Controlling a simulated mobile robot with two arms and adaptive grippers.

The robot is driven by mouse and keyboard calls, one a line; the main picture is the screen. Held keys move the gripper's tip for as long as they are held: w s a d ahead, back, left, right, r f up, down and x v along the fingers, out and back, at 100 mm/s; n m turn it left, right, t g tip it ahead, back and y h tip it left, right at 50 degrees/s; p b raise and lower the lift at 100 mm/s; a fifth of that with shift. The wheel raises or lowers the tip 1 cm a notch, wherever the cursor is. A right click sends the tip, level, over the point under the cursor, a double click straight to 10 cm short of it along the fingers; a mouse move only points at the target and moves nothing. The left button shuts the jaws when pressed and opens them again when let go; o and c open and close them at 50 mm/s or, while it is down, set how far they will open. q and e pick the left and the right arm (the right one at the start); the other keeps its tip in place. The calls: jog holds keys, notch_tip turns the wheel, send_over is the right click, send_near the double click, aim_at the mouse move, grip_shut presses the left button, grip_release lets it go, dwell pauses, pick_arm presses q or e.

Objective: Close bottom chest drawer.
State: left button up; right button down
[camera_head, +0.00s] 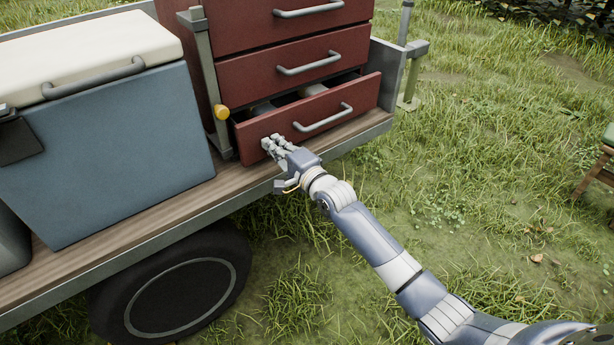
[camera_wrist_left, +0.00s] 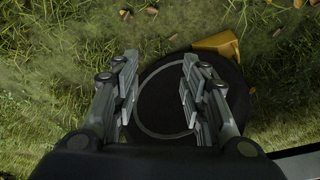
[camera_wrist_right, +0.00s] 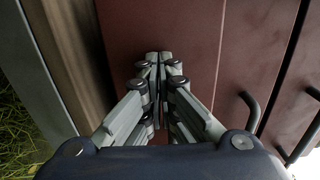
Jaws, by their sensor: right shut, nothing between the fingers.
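The bottom chest drawer (camera_head: 345,104) is dark red and stands partly open, with a gap above its front and things inside. It has a grey bar handle (camera_head: 323,118). My right gripper (camera_head: 268,142) is at the lower left part of the drawer front, left of the handle. In the right wrist view the gripper (camera_wrist_right: 158,58) is shut and empty, its tips at or very near the red drawer front (camera_wrist_right: 190,35); contact is not certain. My left gripper shows only in the left wrist view (camera_wrist_left: 156,75), open and empty, above grass and a wheel.
The chest (camera_head: 235,32) stands on a wooden trailer bed (camera_head: 150,205) with a metal edge. A blue cooler (camera_head: 125,150) with a white lid stands to the left. A metal post with a yellow knob (camera_head: 222,112) is close left of the drawer.

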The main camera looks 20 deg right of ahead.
jog(key=b+x, duration=0.1)
jog(key=x, duration=0.2)
jog(key=shift+w+a+f, duration=0.1)
jog(key=shift+w, duration=0.05)
jog(key=b+x, duration=0.2)
jog(key=x, duration=0.1)
jog(key=shift+w, duration=0.2)
jog(key=shift+r, duration=0.35)
pick_arm(q)
jog(key=w+d+r+t, duration=0.1)
jog(key=w+t, duration=0.2)
jog(key=w, duration=0.2)
jog(key=w+d+r+t+h, duration=0.1)
jog(key=w+d+r+t, duration=0.1)
jog(key=w, duration=0.3)
jog(key=shift+w+d+t, duration=0.2)
jog(key=shift+d+t, duration=0.05)
jog(key=shift+t, duration=0.15)
